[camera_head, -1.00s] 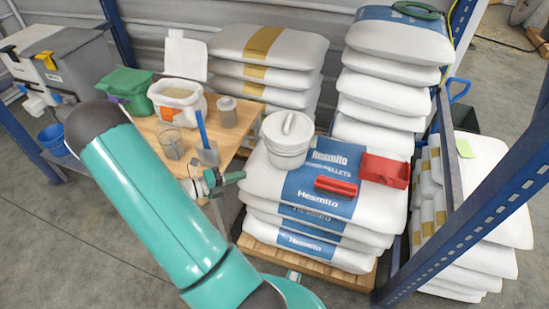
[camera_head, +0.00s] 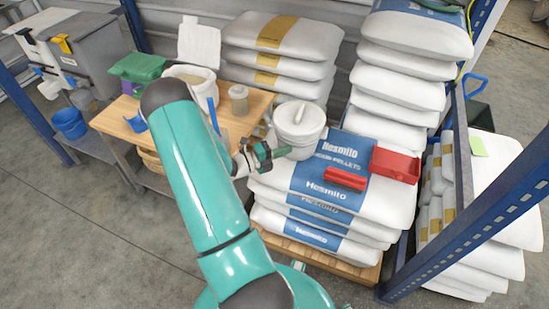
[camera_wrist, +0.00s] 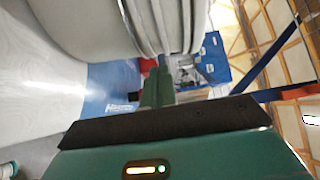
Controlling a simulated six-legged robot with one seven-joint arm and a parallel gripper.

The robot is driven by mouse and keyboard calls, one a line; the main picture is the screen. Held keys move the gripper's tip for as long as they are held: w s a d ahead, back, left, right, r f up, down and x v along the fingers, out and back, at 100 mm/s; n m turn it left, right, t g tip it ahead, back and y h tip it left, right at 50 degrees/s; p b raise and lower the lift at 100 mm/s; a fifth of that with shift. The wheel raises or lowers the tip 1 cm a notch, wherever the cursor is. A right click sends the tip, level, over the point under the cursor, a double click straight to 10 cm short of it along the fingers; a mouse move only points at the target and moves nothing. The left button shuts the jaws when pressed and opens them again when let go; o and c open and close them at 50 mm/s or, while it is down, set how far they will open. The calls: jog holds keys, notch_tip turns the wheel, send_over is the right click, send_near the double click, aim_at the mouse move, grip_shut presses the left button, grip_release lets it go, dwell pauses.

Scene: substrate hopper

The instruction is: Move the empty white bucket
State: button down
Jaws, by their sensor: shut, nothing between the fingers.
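A white bucket (camera_head: 297,130) stands upright on the top sack of the front stack in the head view, with a white bar-like piece across its top. In the wrist view the bucket's pale curved wall and ribbed rim (camera_wrist: 175,25) fill the top. My shut fingers (camera_wrist: 157,82) point toward it from just below. I cannot tell whether they touch it.
A red scoop (camera_head: 345,179) and a red tray (camera_head: 394,165) lie on the sack (camera_head: 270,178) right of the bucket. A wooden table (camera_head: 120,125) with containers stands left. Taller sack stacks (camera_head: 415,65) stand behind. A blue rack post (camera_head: 480,225) rises at right.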

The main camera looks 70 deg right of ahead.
jog(key=shift+d, duration=0.75)
